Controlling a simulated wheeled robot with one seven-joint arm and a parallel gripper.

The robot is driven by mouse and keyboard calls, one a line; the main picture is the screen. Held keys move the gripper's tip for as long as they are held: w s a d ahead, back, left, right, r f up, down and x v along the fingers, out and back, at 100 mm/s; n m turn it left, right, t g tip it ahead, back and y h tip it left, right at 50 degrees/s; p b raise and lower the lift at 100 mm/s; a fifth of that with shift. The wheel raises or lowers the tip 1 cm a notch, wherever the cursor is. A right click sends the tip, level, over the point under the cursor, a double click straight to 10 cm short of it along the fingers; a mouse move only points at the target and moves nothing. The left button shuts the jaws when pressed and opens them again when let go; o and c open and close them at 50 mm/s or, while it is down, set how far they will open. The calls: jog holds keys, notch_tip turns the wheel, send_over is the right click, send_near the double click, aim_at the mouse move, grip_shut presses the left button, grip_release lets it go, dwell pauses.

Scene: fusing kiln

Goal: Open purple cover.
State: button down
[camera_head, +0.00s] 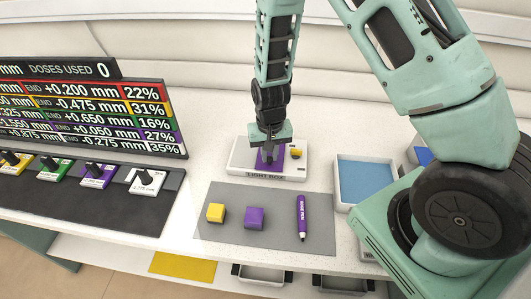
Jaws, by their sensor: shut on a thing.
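The purple cover (261,162) lies on top of the white light box (240,163), at the middle of the counter. My gripper (268,158) reaches down from above and is shut on the purple cover. The fingers and the wrist hide part of the cover, so its hinge side and any gap under it cannot be made out.
A small yellow piece (296,153) sits at the light box's right. A grey mat (230,235) in front holds a yellow cube (216,212), a purple cube (255,218) and a purple pen (301,218). A blue-lined tray (341,198) is right; a dial panel (70,200) is left.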

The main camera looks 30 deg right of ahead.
jog(key=c, duration=1.3)
grip_release()
jog(key=shift+c, duration=0.2)
notch_tip(320, 180, up, 18)
jog(key=b, duration=0.2)
jog(key=shift+f+b, duration=0.25)
jog(key=shift+b, duration=0.1)
